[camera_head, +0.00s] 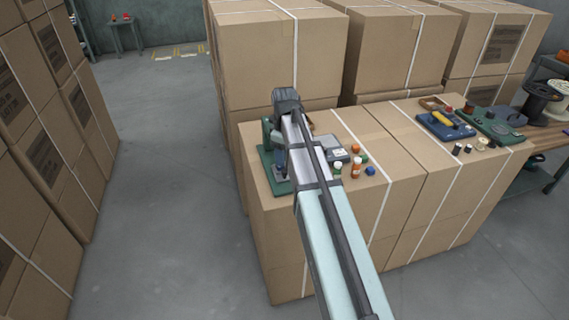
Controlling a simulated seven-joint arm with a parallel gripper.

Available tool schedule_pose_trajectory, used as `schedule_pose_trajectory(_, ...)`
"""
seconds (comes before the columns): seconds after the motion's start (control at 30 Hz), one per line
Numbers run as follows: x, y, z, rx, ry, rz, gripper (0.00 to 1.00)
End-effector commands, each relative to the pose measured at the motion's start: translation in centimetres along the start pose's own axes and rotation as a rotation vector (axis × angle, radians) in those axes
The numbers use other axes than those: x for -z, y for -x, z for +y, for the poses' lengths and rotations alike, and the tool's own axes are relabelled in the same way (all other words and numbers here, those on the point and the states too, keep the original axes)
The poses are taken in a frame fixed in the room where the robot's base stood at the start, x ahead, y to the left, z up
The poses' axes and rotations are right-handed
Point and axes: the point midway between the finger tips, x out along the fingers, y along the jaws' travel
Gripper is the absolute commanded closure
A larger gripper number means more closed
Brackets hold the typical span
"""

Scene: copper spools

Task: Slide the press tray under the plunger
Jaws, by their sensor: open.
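A small green press (268,157) stands at the left end of the near cardboard-box top. Its green base and upright show to the left of my arm. My arm covers much of its right side. I cannot make out the press tray or the plunger clearly. My arm reaches from the bottom right over the box top and ends in a dark joint above the press. My gripper (281,140) is low beside the press, mostly covered by the arm. It is open, and its fingertips are not clear.
A grey device (334,150) stands right of my arm. Small bottles (356,167) and a blue item (370,171) are near it. A blue tray (445,126), a green board (492,127) and spools (541,100) lie farther right. Tall cartons (275,50) block the back.

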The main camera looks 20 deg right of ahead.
Motion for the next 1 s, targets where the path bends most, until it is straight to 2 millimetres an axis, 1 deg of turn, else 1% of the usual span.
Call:
schedule_pose_trajectory(0.03, 0.1, 1.0, 0.1, -0.001, 0.0, 0.001, 0.49)
schedule_pose_trajectory(0.2, 0.1, 3.7, 0.1, -0.002, 0.0, 0.001, 0.49)
schedule_pose_trajectory(0.43, 0.1, 6.6, 0.1, -0.001, 0.0, 0.001, 0.49)
schedule_pose_trajectory(0.63, 0.0, 7.7, 0.0, 0.0, 0.0, 0.0, 0.49)
schedule_pose_trajectory(0.97, 0.0, 7.8, 0.0, 0.0, 0.0, 0.0, 0.49)
schedule_pose_trajectory(1.0, 0.0, 7.8, 0.0, 0.0, 0.0, 0.0, 0.53)
